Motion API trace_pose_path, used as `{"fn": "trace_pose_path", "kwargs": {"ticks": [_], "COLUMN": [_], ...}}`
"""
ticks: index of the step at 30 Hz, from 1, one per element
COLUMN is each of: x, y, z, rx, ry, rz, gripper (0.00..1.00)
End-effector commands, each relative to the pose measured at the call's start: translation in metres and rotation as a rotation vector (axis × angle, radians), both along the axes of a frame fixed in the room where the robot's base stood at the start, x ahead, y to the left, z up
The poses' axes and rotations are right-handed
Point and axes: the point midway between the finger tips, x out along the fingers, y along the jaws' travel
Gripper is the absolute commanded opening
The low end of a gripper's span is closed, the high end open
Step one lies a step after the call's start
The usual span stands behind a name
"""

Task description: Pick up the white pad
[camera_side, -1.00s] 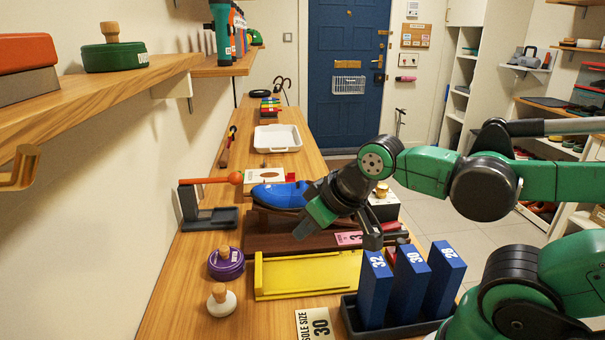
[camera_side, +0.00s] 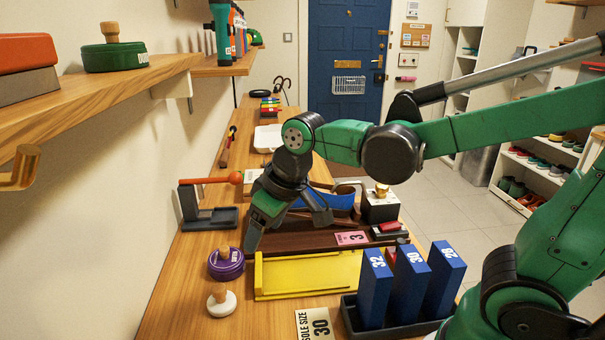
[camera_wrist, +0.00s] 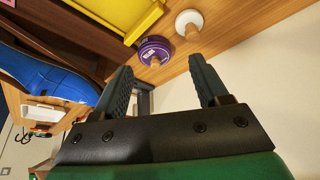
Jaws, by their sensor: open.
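The white pad (camera_side: 222,302) is a small round disc with a wooden knob, standing on the bench at the front left, just in front of a purple pad. It also shows in the wrist view (camera_wrist: 188,17) at the top, beyond the fingertips and apart from them. My gripper (camera_side: 283,235) is open and empty. In the side view it hangs above the back of the yellow tray, behind and to the right of the white pad. In the wrist view its two fingers (camera_wrist: 162,75) are spread wide with nothing between them.
The purple pad (camera_side: 226,266) stands close behind the white pad. The yellow tray (camera_side: 308,276) lies to their right. A black stand with an orange-tipped rod (camera_side: 208,217) is behind. Blue blocks (camera_side: 408,287) stand front right. Bare wood surrounds the white pad's left and front.

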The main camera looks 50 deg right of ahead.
Motion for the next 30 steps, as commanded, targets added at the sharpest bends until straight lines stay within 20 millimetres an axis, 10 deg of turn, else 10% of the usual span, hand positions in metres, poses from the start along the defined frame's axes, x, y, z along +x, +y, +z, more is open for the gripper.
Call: {"fn": "trace_pose_path", "kwargs": {"ticks": [12,30], "x": [0.051,0.059], "y": [0.054,0.060], "z": [-0.056,-0.115], "rx": [-0.056,-0.061], "ry": [0.251,0.269], "rz": [0.204,0.217], "gripper": [0.67,0.67]}}
